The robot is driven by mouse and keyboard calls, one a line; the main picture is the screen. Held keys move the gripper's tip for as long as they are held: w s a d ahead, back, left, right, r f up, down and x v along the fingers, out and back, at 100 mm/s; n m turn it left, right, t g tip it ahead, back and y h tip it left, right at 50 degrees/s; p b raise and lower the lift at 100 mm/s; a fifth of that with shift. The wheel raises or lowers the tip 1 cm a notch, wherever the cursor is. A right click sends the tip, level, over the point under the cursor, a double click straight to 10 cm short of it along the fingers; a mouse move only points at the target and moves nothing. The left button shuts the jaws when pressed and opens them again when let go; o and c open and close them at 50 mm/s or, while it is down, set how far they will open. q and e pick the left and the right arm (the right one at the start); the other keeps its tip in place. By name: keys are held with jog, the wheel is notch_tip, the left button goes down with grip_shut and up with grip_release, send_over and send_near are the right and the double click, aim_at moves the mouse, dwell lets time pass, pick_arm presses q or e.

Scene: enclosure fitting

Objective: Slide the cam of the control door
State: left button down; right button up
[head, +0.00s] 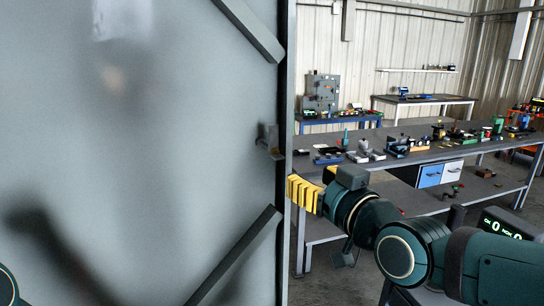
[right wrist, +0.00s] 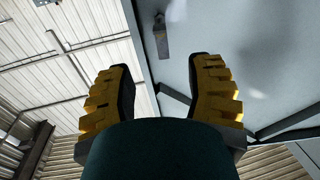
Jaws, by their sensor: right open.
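The control door (head: 150,150) is a large grey panel filling the left of the head view, with diagonal braces near its right edge. The cam (head: 268,141) is a small grey metal piece at that edge, between the braces. It also shows in the right wrist view (right wrist: 161,36), beyond the fingertips and roughly between them. My right gripper (head: 291,190), with yellow ribbed fingers, is beside the door edge, below and right of the cam. In the right wrist view the fingers (right wrist: 160,62) are spread and empty, apart from the cam. My left gripper is out of view.
A long dark workbench (head: 420,150) with small parts and tools stands behind my right arm. A second bench (head: 425,98) and a grey cabinet (head: 321,92) are further back. Free floor lies between the benches.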

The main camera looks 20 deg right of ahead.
aim_at(281, 158)
jog(key=x, duration=1.3)
jog(key=shift+w, duration=0.15)
grip_shut()
